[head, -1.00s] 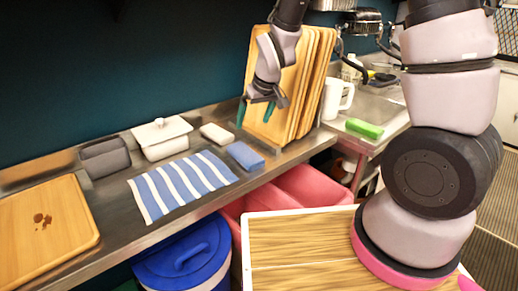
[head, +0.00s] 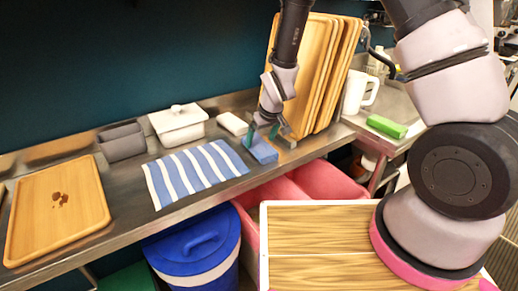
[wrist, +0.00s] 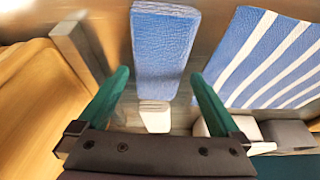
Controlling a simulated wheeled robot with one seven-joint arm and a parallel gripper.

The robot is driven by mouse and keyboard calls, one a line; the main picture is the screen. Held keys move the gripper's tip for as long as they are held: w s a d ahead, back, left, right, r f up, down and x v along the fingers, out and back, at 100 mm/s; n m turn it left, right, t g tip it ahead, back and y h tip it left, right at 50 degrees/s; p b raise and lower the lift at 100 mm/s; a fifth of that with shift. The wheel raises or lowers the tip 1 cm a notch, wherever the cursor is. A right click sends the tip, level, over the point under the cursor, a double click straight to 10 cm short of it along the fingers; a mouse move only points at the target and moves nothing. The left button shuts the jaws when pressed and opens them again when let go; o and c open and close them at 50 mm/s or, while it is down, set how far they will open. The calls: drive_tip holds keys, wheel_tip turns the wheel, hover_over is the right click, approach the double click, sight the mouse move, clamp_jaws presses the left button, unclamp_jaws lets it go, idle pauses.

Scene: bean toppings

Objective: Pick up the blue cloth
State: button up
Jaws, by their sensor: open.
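The blue cloth (head: 264,154) is a small, folded, plain blue block lying on the steel counter, right of the striped towel. In the wrist view it (wrist: 163,45) lies ahead, in line with the gap between the fingers. My gripper (head: 262,137) has green fingers and points down at the cloth, at its far end. In the wrist view my gripper (wrist: 160,76) is open, with a finger on each side and nothing clamped. Whether the fingertips touch the cloth cannot be told.
A blue-and-white striped towel (head: 195,173) lies close left. Upright wooden boards (head: 300,85) stand just behind and right of my gripper. A white block (head: 233,123), white lidded pot (head: 178,124) and grey container (head: 122,142) line the back. A wooden board (head: 60,215) lies far left.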

sight(260, 145)
drive_tip(key=shift+x, duration=1.1)
drive_tip(key=c, duration=1.1)
wheel_tip(260, 145, up, 10)
